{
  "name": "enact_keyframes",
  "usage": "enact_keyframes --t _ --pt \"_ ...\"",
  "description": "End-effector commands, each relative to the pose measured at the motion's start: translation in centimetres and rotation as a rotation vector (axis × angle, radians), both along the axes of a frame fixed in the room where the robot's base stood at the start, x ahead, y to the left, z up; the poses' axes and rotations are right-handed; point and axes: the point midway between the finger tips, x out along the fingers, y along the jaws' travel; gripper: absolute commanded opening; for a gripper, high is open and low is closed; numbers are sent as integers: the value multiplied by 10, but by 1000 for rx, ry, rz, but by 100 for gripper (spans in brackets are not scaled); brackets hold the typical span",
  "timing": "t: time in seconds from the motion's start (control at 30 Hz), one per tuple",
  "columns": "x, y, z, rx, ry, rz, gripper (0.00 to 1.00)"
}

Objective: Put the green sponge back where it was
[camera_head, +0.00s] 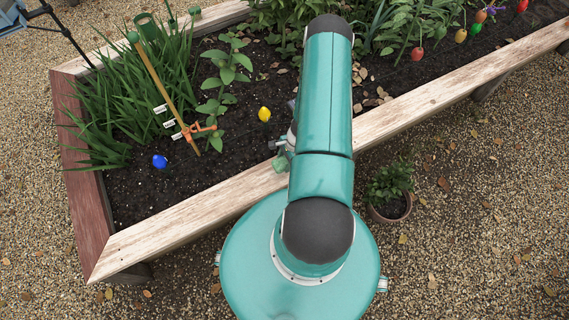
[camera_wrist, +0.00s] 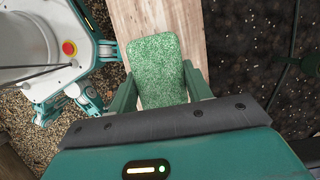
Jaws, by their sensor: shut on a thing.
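The green sponge (camera_wrist: 158,68) is a speckled green block with rounded corners. In the wrist view it sits between the two fingers of my gripper (camera_wrist: 160,92), which is shut on it. The sponge is over the pale wooden edge board (camera_wrist: 150,20) of the raised bed; I cannot tell whether it touches the board. In the head view a small part of the sponge (camera_head: 280,164) shows at the board's inner edge, just left of my arm. My arm hides most of the gripper (camera_head: 283,150) there.
The bed's dark soil (camera_head: 190,195) holds leafy plants, a yellow object (camera_head: 264,114), a blue object (camera_head: 160,161) and a slanted wooden stick (camera_head: 163,90) with tags. A potted plant (camera_head: 390,188) stands on the gravel outside. The front board (camera_head: 190,222) is clear left of my arm.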

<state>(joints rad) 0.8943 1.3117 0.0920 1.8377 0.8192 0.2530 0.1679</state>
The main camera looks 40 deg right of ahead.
Motion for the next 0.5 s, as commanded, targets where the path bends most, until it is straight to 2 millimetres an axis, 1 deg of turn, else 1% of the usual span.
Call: enact_keyframes --t 0.07,0.2,0.27,0.33,0.5 --pt "4 -2 -6 1 0 2 13" --pt "3 -1 -27 2 1 -2 13" --pt "4 -2 -33 1 1 -2 13" --pt "4 -2 -36 1 0 -1 13" --pt "4 -2 -36 0 0 0 13"
